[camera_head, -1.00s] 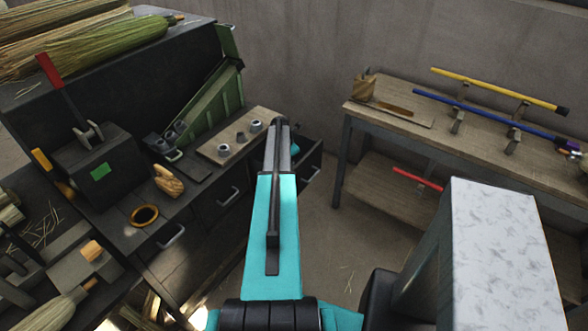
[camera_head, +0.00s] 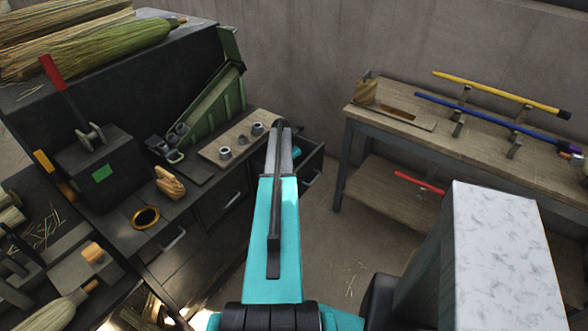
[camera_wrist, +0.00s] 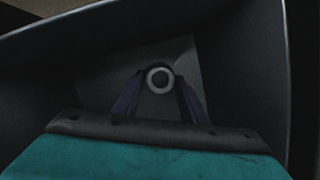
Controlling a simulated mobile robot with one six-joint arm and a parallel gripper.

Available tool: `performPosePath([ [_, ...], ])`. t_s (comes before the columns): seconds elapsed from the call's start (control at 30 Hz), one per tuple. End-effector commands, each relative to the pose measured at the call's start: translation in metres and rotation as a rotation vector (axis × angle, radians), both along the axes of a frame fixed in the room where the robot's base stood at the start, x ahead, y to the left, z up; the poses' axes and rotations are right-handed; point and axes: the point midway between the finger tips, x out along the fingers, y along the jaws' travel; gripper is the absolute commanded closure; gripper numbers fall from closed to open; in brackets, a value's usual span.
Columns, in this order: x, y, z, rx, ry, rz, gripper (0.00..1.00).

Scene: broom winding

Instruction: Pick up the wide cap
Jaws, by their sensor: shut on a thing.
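In the wrist view, a round pale grey cap (camera_wrist: 160,90) with a dark centre, seen end-on, sits between the two dark purple fingers of my gripper (camera_wrist: 160,78). My gripper is shut on this cap, with one finger touching each side. I take it for the wide cap. Around and below it are the dark walls and a grey floor of an open drawer (camera_wrist: 240,65). In the head view the gripper and cap are hidden behind my teal arm. The open drawer (camera_head: 312,172) shows just right of my arm.
Several small grey caps (camera_head: 225,152) stand on a wooden board (camera_head: 210,153) on the bench, left of my arm. An orange ring (camera_head: 145,217) and a tan wooden piece (camera_head: 170,182) lie farther left. A table (camera_head: 420,135) with poles stands at right. Floor between is open.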

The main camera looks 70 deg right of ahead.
Motion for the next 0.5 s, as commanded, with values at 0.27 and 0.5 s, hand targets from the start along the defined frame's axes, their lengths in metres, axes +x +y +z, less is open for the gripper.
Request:
performPosePath([
  [0.27,0.0,0.0,0.024,-0.002,-0.001,0.001,0.82],
  [0.5,0.0,0.0,0.057,-0.003,-0.002,0.0,0.82],
])
